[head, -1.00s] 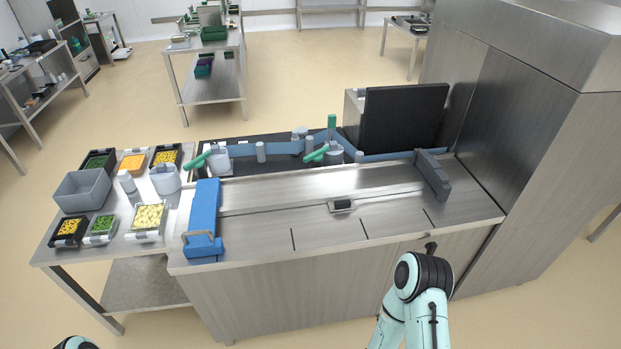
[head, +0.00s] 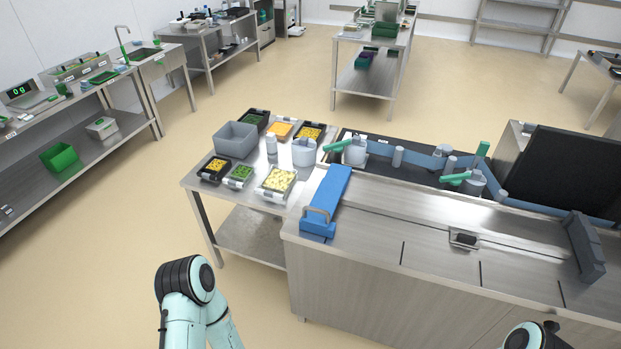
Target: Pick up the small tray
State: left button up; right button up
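Several small food trays stand on a steel side table left of the sealer. In its front row are a black tray of yellow food (head: 210,177), a tray of green food (head: 235,184) and a wider tray of pale yellow cubes (head: 271,195). Behind are a black tray of green food (head: 265,114), a tray of orange food (head: 280,130) and a black tray of yellow food (head: 311,142). Which one is the small tray I cannot tell. Parts of both my arms show at the bottom edge. Both grippers are out of view.
A grey bin (head: 234,146), a bottle (head: 271,150) and a white round container (head: 304,153) share the side table (head: 250,205). The sealer counter (head: 400,220) with a blue bar (head: 328,195) adjoins it on the right. The floor in front and left is free.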

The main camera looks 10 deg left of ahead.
aim_at(242, 173)
jog(key=i+j+z, duration=0.1)
jog(key=j, duration=0.3)
jog(key=i+j+z, duration=0.1)
jog(key=j, duration=0.35)
jog(key=i+j+z, duration=0.1)
jog(key=j, duration=0.35)
jog(key=i+j, duration=0.15)
jog(key=j, duration=0.3)
jog(key=i+j+z, duration=0.15)
jog(key=j, duration=0.3)
